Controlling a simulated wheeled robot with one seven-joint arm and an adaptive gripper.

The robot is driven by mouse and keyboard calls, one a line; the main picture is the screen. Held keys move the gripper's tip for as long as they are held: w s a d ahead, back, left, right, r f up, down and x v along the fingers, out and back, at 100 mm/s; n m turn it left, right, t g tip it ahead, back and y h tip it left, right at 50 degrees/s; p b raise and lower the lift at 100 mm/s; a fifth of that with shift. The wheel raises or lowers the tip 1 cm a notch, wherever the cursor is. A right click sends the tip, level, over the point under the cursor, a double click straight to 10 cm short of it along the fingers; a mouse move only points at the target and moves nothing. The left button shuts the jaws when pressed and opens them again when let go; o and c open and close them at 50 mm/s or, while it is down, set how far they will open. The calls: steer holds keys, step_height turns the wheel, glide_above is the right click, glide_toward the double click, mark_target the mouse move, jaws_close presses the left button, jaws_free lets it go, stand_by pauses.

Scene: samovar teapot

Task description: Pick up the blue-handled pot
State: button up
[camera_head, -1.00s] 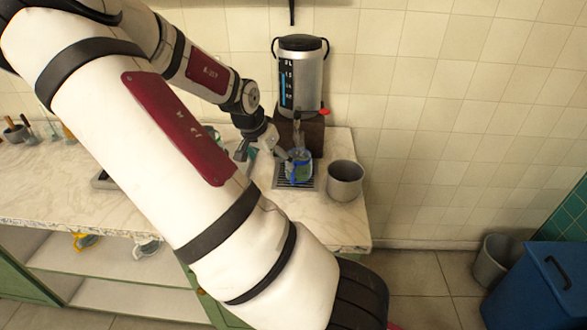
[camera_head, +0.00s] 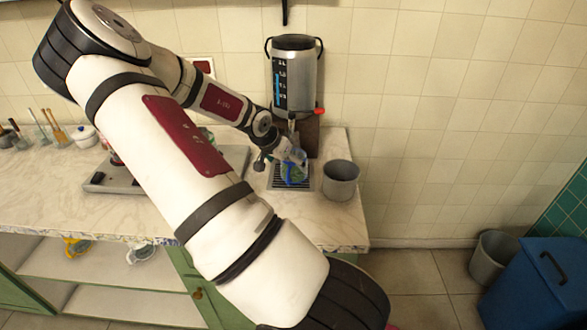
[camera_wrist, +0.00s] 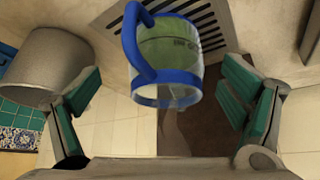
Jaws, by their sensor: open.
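The blue-handled pot (camera_head: 295,177) is a see-through, greenish vessel with a blue rim and a blue handle. It stands on the slatted drip tray (camera_head: 277,186) below the samovar's tap. In the wrist view the pot (camera_wrist: 172,50) shows at top centre, its handle toward the left. My gripper (camera_wrist: 160,80) is open, with one green-padded finger on each side of the pot's near end. Gaps show between the pads and the pot, and nothing is held. In the head view my gripper (camera_head: 287,160) is right by the pot and partly covers it; its fingers are hard to make out.
The silver samovar (camera_head: 294,72) stands behind, against the tiled wall. A grey metal container (camera_head: 341,181) stands just right of the tray; it also shows at left in the wrist view (camera_wrist: 45,65). A scale-like device (camera_head: 105,182) sits left on the marble counter (camera_head: 50,195).

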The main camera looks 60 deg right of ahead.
steer(key=shift+w+p+x, duration=0.15)
steer(key=shift+w+x, duration=0.05)
steer(key=shift+x, duration=1.1)
steer(key=shift+w+p+x, duration=0.15)
steer(key=shift+w+x, duration=0.05)
steer(key=shift+x, duration=1.1)
steer(key=shift+d+r, duration=0.15)
steer(key=c, duration=1.5)
